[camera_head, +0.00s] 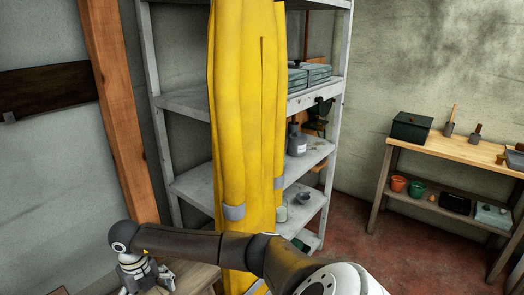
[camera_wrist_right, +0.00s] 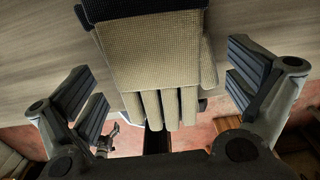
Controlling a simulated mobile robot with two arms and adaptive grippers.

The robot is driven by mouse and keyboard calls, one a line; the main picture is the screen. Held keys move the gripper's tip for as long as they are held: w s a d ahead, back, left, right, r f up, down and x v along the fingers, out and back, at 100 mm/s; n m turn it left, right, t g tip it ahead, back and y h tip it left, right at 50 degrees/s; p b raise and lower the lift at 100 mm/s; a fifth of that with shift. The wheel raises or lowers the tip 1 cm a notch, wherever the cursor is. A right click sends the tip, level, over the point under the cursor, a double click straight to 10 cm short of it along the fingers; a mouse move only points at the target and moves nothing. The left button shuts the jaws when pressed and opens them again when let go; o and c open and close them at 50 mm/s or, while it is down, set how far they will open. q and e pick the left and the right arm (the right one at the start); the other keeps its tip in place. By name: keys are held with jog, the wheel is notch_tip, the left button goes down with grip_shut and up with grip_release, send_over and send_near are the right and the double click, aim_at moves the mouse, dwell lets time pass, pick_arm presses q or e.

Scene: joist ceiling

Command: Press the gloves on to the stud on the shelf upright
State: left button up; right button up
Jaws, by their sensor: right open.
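The gloves (camera_wrist_right: 165,55) show in the right wrist view as a beige woven pair with a dark cuff, over a wooden surface (camera_wrist_right: 40,50). My right gripper (camera_wrist_right: 165,88) is open around them, with visible gaps between its finger pads and the gloves. In the head view my right arm reaches across to the lower left, with its gripper (camera_head: 147,280) by a wooden table (camera_head: 198,280); the gloves cannot be made out there. The grey shelf's right upright (camera_head: 343,70) stands behind; I cannot make out the stud. My left gripper is not in view.
A long yellow garment (camera_head: 240,110) hangs in front of the grey shelf (camera_head: 190,187) and hides its middle. An orange-brown post (camera_head: 115,110) stands at left. A workbench (camera_head: 450,150) with boxes and pots is at right. Red floor (camera_head: 365,225) lies open between.

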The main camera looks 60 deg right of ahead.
jog(key=c, duration=1.1)
jog(key=shift+r+p, duration=1.05)
jog(key=shift+r, duration=0.45)
notch_tip(320, 180, up, 5)
jog(key=p, duration=0.3)
jog(key=shift+s, duration=0.1)
